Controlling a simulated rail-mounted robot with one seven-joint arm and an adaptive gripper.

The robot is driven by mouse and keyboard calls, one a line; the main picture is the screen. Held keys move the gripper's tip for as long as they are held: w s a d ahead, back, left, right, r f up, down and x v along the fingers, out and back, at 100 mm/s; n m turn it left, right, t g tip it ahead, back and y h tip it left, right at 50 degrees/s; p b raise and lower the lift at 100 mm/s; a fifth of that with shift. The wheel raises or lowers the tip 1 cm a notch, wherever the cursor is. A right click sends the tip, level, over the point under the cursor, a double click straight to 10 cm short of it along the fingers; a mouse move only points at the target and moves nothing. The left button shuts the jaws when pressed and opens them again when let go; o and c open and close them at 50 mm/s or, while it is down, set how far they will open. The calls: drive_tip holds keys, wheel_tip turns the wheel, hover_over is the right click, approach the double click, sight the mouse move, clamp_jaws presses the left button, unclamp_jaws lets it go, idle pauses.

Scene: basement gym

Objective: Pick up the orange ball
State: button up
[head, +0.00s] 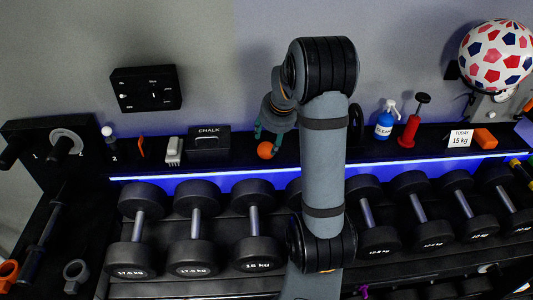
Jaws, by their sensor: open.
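The orange ball (265,150) is small and round and sits on the black shelf above the dumbbell rack in the head view. My gripper (268,138) points down at it from above, with its greenish fingers spread. One finger shows at the ball's upper left and the other at its right. I cannot tell whether either finger touches the ball. The gripper is open. My arm stands just right of the ball and hides part of the shelf behind it.
A black chalk box (209,142) and a white brush-like item (174,150) stand left of the ball. To the right are a blue spray bottle (385,122), a red pump (411,128) and an orange block (484,138). Dumbbells (254,222) line the rack below.

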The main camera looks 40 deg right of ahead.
sight(267, 147)
drive_tip(key=x, duration=0.3)
drive_tip(key=shift+a+b, duration=0.15)
drive_tip(key=shift+b, duration=0.2)
drive_tip(key=shift+w+d+f+b, duration=0.2)
drive_tip(key=shift+d+f+b, duration=0.1)
drive_tip(key=shift+f, duration=0.2)
drive_tip(key=b+x, duration=0.1)
drive_tip(key=x, duration=0.3)
drive_tip(key=shift+w, duration=0.25)
drive_tip(key=shift+s+a, duration=0.1)
drive_tip(key=shift+r, duration=0.1)
drive_tip(key=c, duration=0.7)
drive_tip(key=shift+c, duration=0.7)
